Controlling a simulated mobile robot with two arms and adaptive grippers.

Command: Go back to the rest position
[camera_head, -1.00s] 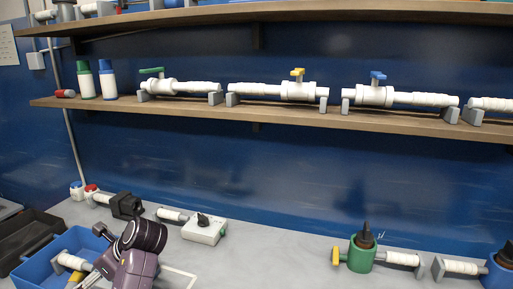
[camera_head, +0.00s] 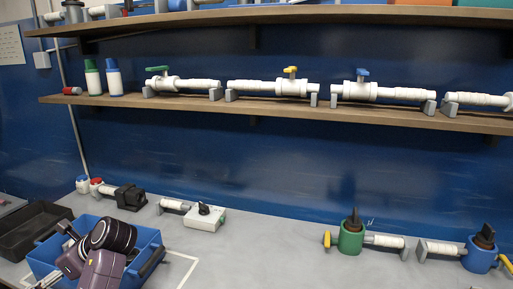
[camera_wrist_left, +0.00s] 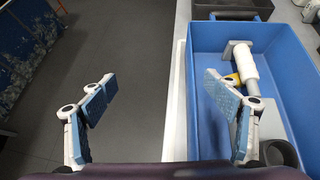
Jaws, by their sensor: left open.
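My left arm comes in at the lower left of the head view, dark purple, over the blue bin (camera_head: 152,240). Its fingers are mostly hidden there. In the left wrist view my left gripper (camera_wrist_left: 160,105) is open and empty, with its blue-padded fingers wide apart. Its right finger is over the blue bin (camera_wrist_left: 285,55), and its left finger is over the grey floor. A white pipe piece with a grey bracket and a yellow part (camera_wrist_left: 243,68) lies in the bin, clear of the fingers. My right gripper is in neither view.
A black tray (camera_head: 22,238) stands left of the bin. A white box with a black knob (camera_head: 204,217), a green valve unit (camera_head: 351,238) and a blue valve unit (camera_head: 479,255) stand on the grey bench. A shelf (camera_head: 300,109) with pipe valves runs above. The bench's middle is clear.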

